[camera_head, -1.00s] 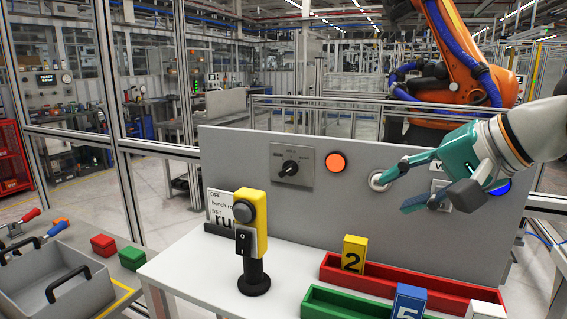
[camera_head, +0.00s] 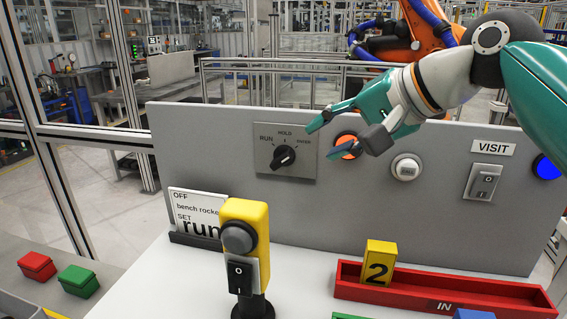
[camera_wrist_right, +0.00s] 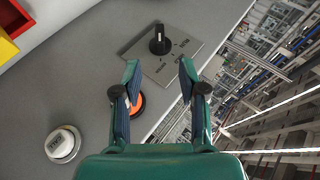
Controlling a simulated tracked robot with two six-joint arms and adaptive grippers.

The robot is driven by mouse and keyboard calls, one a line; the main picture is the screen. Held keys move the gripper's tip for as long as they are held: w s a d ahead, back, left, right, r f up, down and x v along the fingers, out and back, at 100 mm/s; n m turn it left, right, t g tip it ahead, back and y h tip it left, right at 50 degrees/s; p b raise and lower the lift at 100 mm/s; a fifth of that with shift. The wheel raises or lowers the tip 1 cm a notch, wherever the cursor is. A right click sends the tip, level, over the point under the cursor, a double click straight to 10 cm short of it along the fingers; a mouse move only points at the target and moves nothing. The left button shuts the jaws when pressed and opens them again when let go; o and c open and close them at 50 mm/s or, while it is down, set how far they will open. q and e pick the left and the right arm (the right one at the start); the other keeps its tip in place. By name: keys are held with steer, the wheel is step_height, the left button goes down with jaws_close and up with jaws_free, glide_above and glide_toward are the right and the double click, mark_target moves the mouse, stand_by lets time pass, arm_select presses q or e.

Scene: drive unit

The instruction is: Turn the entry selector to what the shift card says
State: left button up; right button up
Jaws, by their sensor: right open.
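The entry selector (camera_head: 285,157) is a black knob on a grey plate, with RUN at left, HOLD at top and a small, hard-to-read label at right. I cannot tell surely where its pointer aims. The shift card (camera_head: 199,209) shows "OFF", "bench rocke…" and "SET run"; the yellow post covers its right edge. My right gripper (camera_head: 323,140) is open and empty, to the right of the knob in the head view. In the right wrist view, the knob (camera_wrist_right: 160,42) lies ahead, between the open fingertips (camera_wrist_right: 160,68), apart from them. My left gripper is out of view.
A yellow post (camera_head: 250,222) with a black rocker (camera_head: 241,277) stands before the card. An orange lamp (camera_head: 348,146) is behind my right fingers. A white button (camera_head: 407,168), the VISIT rocker (camera_head: 485,182) and a blue lamp (camera_head: 546,167) are further right. A red tray (camera_head: 520,292) lies below.

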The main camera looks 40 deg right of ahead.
mark_target(284, 161)
steer(key=b+x, duration=0.1)
steer(key=x, duration=1.1)
steer(key=shift+f+b, duration=0.1)
steer(key=shift+b, duration=0.25)
jaws_close()
steer(key=shift+d, duration=0.15)
